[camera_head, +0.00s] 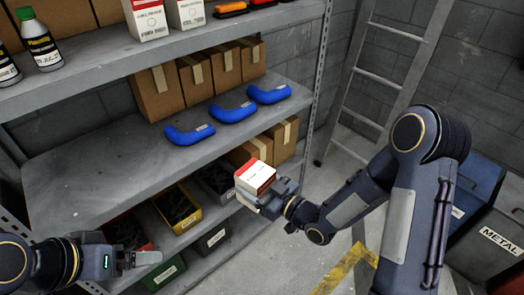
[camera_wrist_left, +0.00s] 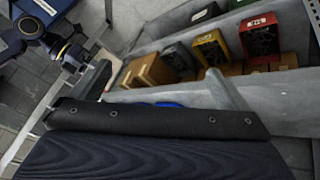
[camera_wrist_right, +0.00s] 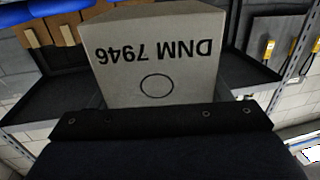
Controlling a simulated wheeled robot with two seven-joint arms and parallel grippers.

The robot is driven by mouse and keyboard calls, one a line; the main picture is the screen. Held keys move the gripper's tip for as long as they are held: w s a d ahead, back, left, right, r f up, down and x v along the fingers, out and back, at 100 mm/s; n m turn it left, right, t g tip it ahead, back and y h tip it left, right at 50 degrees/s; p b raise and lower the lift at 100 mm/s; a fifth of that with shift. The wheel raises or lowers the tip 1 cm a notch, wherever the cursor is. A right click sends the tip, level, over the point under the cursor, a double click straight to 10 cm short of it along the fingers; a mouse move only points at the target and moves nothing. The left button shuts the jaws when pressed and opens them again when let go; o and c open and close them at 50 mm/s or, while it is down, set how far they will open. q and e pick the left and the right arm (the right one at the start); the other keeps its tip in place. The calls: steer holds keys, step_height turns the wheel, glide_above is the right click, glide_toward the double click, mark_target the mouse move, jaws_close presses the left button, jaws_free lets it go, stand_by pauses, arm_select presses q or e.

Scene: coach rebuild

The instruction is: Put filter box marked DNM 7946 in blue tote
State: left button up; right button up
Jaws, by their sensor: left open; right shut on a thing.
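The filter box (camera_head: 255,178), white with a red top in the head view, is held by my right gripper (camera_head: 262,200) in front of the shelves. In the right wrist view its pale face (camera_wrist_right: 155,60) reads DNM 7946 upside down, above a circle. My right gripper is shut on it. My left gripper (camera_head: 145,258) is open and empty at the lower left, near the lower shelf. Its two fingers (camera_wrist_left: 165,88) show apart in the left wrist view.
Red (camera_head: 126,232), yellow (camera_head: 180,215), grey (camera_head: 214,238) and green (camera_head: 165,275) bins sit on the low shelves. A ladder (camera_head: 385,75) and METAL bin (camera_head: 497,235) stand right.

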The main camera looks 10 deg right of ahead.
arm_select(q)
steer(key=w+d+r+m+g, duration=0.2)
steer(key=w+r+m, duration=0.3)
steer(key=w+m, duration=0.3)
arm_select(e)
steer(key=shift+w, duration=0.1)
arm_select(q)
steer(key=m+g+y, duration=0.3)
steer(key=m+y, duration=0.1)
steer(key=m, duration=1.5)
glide_above(258, 171)
step_height(258, 171, down, 11)
steer(key=shift+f, duration=0.2)
